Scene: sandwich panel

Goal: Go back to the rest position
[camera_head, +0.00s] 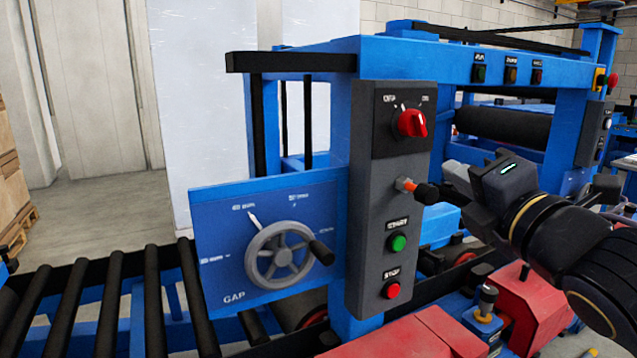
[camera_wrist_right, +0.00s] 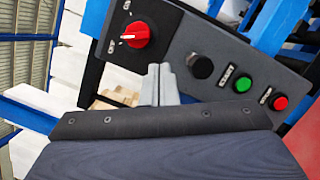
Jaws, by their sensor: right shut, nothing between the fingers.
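My right gripper (camera_head: 456,174) is to the right of the dark grey control panel (camera_head: 372,235) in the head view. Its two grey fingers are together and empty; they show in the right wrist view (camera_wrist_right: 159,84) beside the panel's edge. The panel carries a red rotary switch (camera_head: 412,123), a black knob (camera_head: 427,193) on an orange-ringed stem, a green start button (camera_head: 398,243) and a red stop button (camera_head: 392,290). The fingers are close to the black knob in the head view, but in the wrist view they show apart from it. My left gripper is not in view.
A blue gap plate with a grey handwheel (camera_head: 283,254) is left of the panel. A roller conveyor (camera_head: 95,300) runs at lower left. Red blocks (camera_head: 535,305) and blue machine parts lie below my right arm. A blue beam (camera_head: 440,62) crosses above.

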